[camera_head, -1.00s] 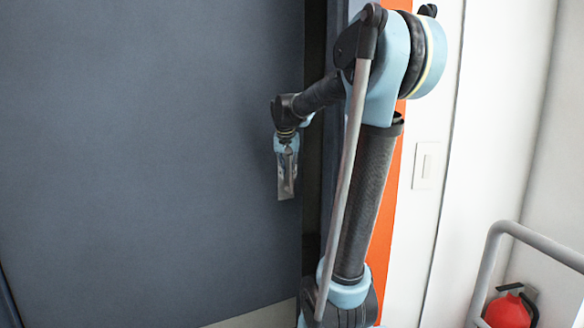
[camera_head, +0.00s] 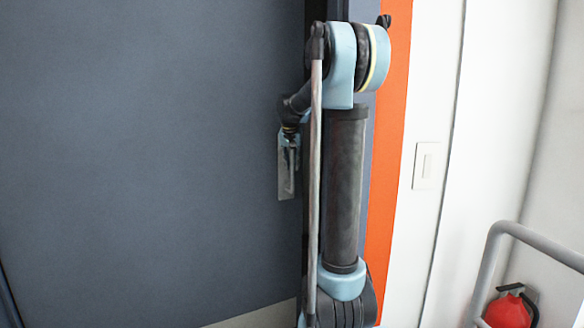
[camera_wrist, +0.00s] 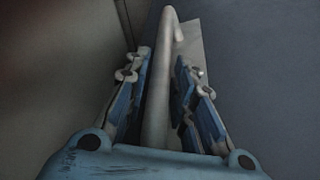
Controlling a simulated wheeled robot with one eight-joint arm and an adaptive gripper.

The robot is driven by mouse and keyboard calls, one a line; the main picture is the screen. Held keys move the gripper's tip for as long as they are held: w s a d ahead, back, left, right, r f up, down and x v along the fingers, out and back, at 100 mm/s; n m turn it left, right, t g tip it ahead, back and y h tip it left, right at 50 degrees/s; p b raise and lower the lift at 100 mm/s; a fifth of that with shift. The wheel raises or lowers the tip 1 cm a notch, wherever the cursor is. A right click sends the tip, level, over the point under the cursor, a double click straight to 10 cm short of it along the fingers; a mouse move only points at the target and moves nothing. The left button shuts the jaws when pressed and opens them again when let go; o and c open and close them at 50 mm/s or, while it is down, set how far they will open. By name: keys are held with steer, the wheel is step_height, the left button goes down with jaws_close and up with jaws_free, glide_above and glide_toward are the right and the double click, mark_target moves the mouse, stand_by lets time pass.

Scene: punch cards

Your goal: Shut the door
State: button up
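The door (camera_head: 150,160) is a dark blue-grey panel filling the left of the head view. Its metal handle plate (camera_head: 286,178) is near the right edge. A dark strip runs along that edge, mostly behind my arm, so I cannot tell how far the door stands open. My gripper (camera_head: 290,150) is at the handle, partly hidden by my arm. In the wrist view the pale bent lever handle (camera_wrist: 157,110) lies between the two spread blue fingers of my gripper (camera_wrist: 160,85). The fingers are on both sides of it and do not look closed on it.
An orange door frame strip (camera_head: 391,150) stands right of my arm. A light switch (camera_head: 426,165) is on the white wall beyond it. A grey rail (camera_head: 490,262) and a red fire extinguisher (camera_head: 508,312) are at the lower right.

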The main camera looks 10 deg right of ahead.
steer(key=shift+w+d, duration=0.1)
steer(key=shift+w, duration=0.3)
steer(key=shift+w+f, duration=0.1)
steer(key=shift+f, duration=0.5)
